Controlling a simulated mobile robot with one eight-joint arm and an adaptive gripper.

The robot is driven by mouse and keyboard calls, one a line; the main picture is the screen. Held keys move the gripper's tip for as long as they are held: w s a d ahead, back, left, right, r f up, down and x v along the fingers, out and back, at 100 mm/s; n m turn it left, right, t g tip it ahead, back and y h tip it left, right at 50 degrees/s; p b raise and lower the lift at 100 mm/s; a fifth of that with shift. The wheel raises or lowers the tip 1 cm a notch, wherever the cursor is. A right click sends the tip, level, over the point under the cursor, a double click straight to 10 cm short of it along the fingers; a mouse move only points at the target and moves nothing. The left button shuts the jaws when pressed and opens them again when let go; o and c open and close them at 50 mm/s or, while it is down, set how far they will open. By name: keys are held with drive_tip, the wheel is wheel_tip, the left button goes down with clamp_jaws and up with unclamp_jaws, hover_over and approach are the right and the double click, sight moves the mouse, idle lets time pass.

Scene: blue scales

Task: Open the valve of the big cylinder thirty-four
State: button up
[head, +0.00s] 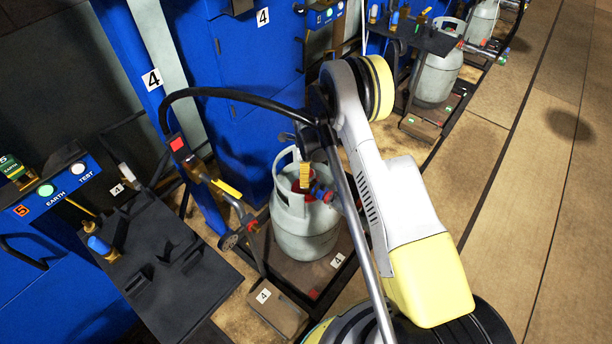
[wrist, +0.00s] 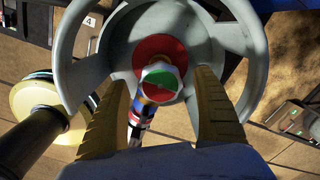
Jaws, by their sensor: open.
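A big grey-white gas cylinder (head: 305,238) stands upright on the scale platform marked 4. I see no number thirty-four on it. In the wrist view, its round collar (wrist: 80,42) surrounds a valve knob (wrist: 161,78) with a green and red top and white side. A red disc (wrist: 155,50) lies beneath the knob. My gripper (wrist: 160,86) is open, with one yellow finger on each side of the knob. I see no clear contact. In the head view, my gripper (head: 305,176) is above the collar opening and partly hides the valve.
A coloured hose connector (head: 322,193) meets the valve from the side. A filling arm with a yellow handle (head: 226,189) stands close to the left. A dark table (head: 165,275) is at lower left. More cylinders (head: 437,78) stand behind. Open floor (head: 530,190) lies to the right.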

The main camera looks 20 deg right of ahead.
drive_tip(key=shift+f, duration=0.25)
drive_tip(key=c, duration=1.2)
